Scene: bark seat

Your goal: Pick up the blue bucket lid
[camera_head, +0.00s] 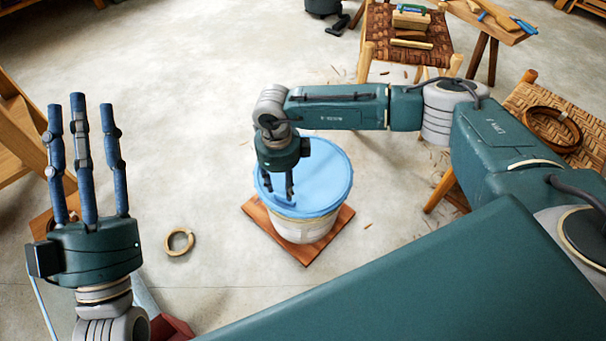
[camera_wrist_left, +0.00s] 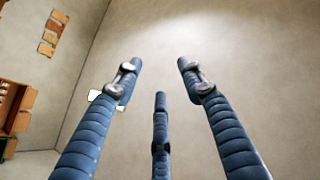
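The blue bucket lid (camera_head: 327,172) lies flat on top of a white bucket (camera_head: 300,230), which stands on a square wooden board (camera_head: 335,238) on the floor. My right gripper (camera_head: 281,196) points down over the left part of the lid. Its fingertips are at or just above the lid, and I cannot tell whether they touch it or hold its edge. My left gripper (camera_head: 82,103) is raised at the left with its three fingers apart and empty.
A tan ring (camera_head: 179,242) lies on the floor left of the bucket. A woven stool (camera_head: 408,35) and a wooden bench (camera_head: 490,18) stand at the back right. A woven seat with a coil (camera_head: 552,130) is at the right. The floor behind the bucket is mostly clear.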

